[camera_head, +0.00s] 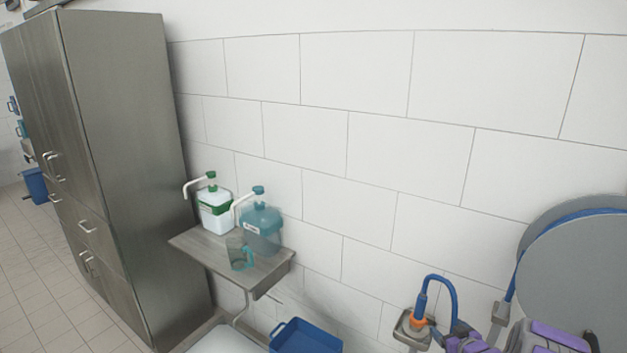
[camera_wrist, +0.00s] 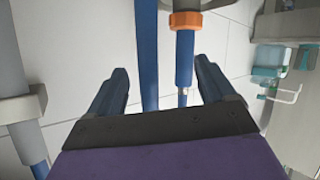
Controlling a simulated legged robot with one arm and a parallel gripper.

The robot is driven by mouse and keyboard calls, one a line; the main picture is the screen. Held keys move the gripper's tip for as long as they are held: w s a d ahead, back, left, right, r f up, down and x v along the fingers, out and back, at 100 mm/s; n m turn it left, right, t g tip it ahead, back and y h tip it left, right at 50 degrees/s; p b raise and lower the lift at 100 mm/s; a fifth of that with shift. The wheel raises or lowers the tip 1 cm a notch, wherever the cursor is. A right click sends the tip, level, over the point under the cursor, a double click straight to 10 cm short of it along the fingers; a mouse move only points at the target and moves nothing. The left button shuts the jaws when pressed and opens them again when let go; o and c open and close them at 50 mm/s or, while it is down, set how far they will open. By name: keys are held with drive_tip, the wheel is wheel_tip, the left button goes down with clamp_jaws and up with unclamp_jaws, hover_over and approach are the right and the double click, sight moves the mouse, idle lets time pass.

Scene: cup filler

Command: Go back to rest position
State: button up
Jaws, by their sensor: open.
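My gripper (camera_wrist: 162,80) is open in the wrist view, its two dark blue fingers spread apart with no object held between them. A clear cup with a teal handle (camera_head: 240,254) stands on a small wall shelf (camera_head: 208,251) in the head view. A teal pump jug (camera_head: 262,232) stands just behind the cup, and a white jug with a green band (camera_head: 215,212) stands to its left. The cup is well apart from my gripper. In the wrist view the shelf and jugs show turned sideways at the right edge, small and partly cut off.
A tall steel cabinet (camera_head: 128,150) stands left of the shelf. A blue bin (camera_head: 305,337) sits below the shelf. White tiled wall (camera_head: 380,150) runs behind everything. My purple and grey arm parts with blue hoses fill the lower right. The space between arm and shelf looks clear.

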drive_tip(key=s+a+r+m+g+h, duration=0.1)
drive_tip(key=s+a+r+g+h, duration=0.1)
drive_tip(key=s+a+r+g, duration=0.45)
drive_tip(key=s+a+r+m+g+h, duration=0.1)
drive_tip(key=s+a+r, duration=0.3)
drive_tip(key=s+r, duration=0.55)
drive_tip(key=s+a+r+g, duration=0.2)
drive_tip(key=s+a, duration=0.4)
drive_tip(key=s, duration=0.5)
drive_tip(key=s+a+r+g+y, duration=0.1)
drive_tip(key=s+a+r+g, duration=0.2)
drive_tip(key=s, duration=0.9)
drive_tip(key=s+a+r+g+y, duration=0.1)
drive_tip(key=s+a+r, duration=0.3)
drive_tip(key=s+a, duration=0.4)
drive_tip(key=s+g, duration=0.1)
drive_tip(key=s, duration=0.3)
drive_tip(key=shift+a+r+m, duration=0.2)
drive_tip(key=shift+a+m, duration=0.2)
